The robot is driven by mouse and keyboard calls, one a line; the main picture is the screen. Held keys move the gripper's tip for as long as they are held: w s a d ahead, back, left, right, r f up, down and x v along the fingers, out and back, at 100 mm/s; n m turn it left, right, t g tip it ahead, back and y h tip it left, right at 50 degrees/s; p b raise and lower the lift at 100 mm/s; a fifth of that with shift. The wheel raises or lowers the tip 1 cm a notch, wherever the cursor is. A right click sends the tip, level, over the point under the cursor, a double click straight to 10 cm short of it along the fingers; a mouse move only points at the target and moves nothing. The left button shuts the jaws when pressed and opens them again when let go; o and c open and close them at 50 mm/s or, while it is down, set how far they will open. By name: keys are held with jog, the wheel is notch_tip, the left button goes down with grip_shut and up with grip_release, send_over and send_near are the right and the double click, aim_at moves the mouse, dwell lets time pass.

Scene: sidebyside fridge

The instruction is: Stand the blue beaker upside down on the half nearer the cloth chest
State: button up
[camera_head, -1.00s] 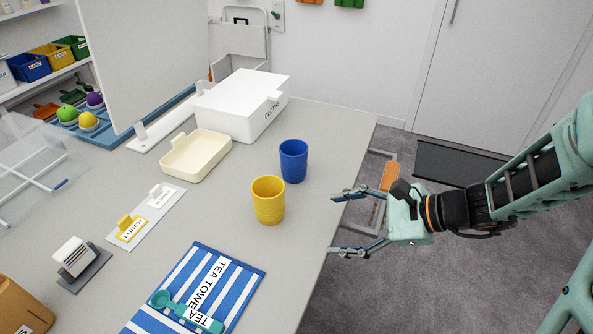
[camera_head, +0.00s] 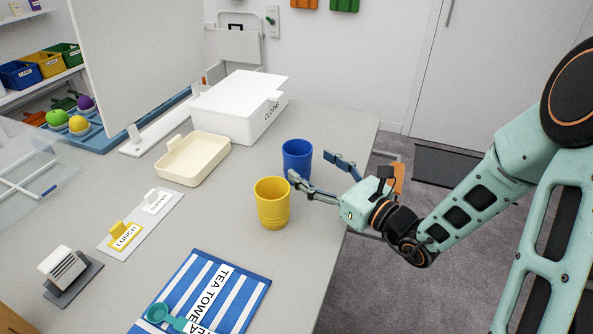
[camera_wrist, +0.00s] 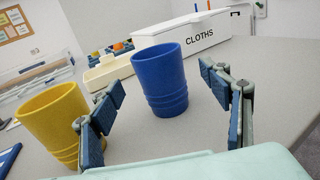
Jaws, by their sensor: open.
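The blue beaker (camera_head: 297,158) stands upright, mouth up, on the table near its right edge. In the wrist view the blue beaker (camera_wrist: 160,80) is ahead, between the two fingers. My gripper (camera_head: 310,166) is open and empty, low over the table edge, with its fingertips close to the blue beaker; contact cannot be told. The white cloth chest (camera_head: 236,108), labelled CLOTHS, stands behind it to the left. A grey strip (camera_head: 140,222) holds a white card (camera_head: 157,200) on the end nearer the chest and a yellow LUNCH card (camera_head: 123,236) on the other.
A yellow beaker (camera_head: 272,207) stands close beside my near finger. A cream tray (camera_head: 222,158) lies empty before the chest. A striped tea towel (camera_head: 237,284) with a teal scoop (camera_head: 160,313) lies at the front. Bare table separates the beakers from the strip.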

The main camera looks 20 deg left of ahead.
aim_at(289, 150)
jog(key=x, duration=0.5)
jog(key=shift+w+a+r, duration=0.1)
jog(key=shift+w+a, duration=0.05)
jog(key=shift+a, duration=0.25)
jog(key=c, duration=1.3)
